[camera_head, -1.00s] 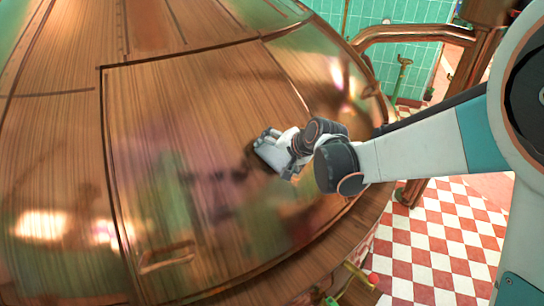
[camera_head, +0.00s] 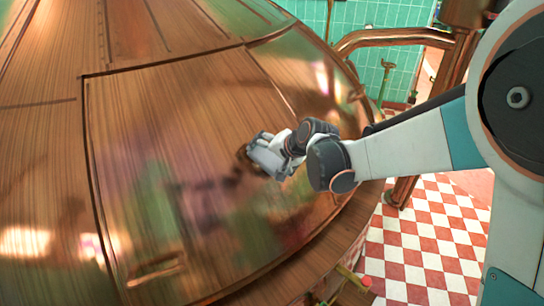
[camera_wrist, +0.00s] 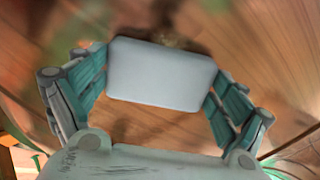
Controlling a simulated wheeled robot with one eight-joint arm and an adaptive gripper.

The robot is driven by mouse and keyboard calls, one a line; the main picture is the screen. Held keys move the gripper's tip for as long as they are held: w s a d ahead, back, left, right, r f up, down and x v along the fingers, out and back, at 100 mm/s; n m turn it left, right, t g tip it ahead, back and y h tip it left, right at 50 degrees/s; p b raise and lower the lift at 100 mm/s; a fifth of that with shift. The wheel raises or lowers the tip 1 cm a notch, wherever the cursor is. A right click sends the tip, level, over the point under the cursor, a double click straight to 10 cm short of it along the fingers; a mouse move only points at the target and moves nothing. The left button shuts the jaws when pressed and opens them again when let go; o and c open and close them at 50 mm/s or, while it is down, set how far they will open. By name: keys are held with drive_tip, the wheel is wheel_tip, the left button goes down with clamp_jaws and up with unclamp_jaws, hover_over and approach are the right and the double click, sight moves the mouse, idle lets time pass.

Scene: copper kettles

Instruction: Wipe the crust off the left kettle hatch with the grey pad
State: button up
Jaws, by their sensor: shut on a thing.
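The kettle hatch (camera_head: 150,110) is a large framed panel on the shiny copper kettle, with a handle (camera_head: 155,270) near its lower edge. My gripper (camera_head: 264,160) is over the right part of the hatch. In the wrist view its fingers are shut on the sides of the grey pad (camera_wrist: 160,75). The pad lies close to the hatch surface; I cannot tell whether it touches. A small dark brown patch, perhaps crust (camera_wrist: 178,38), shows just beyond the pad's far edge. Anything under the pad is hidden.
Copper pipes (camera_head: 390,37) stand at the right behind my arm. A red-and-white checked floor (camera_head: 425,240) lies below at the right, with a green tiled wall (camera_head: 390,70) behind. A valve with a red knob (camera_head: 366,281) sits by the kettle's lower rim.

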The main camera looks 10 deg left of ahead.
sight(247, 167)
drive_tip(key=shift+s+a, duration=1)
drive_tip(key=shift+s, duration=0.2)
drive_tip(key=shift+s+a, duration=1)
drive_tip(key=shift+s, duration=0.15)
drive_tip(key=shift+d+r, duration=0.1)
drive_tip(key=shift+p+v, duration=1.3)
drive_tip(key=shift+v, duration=1.65)
drive_tip(key=p+v, duration=0.1)
drive_tip(key=v, duration=0.2)
drive_tip(key=shift+p, duration=0.3)
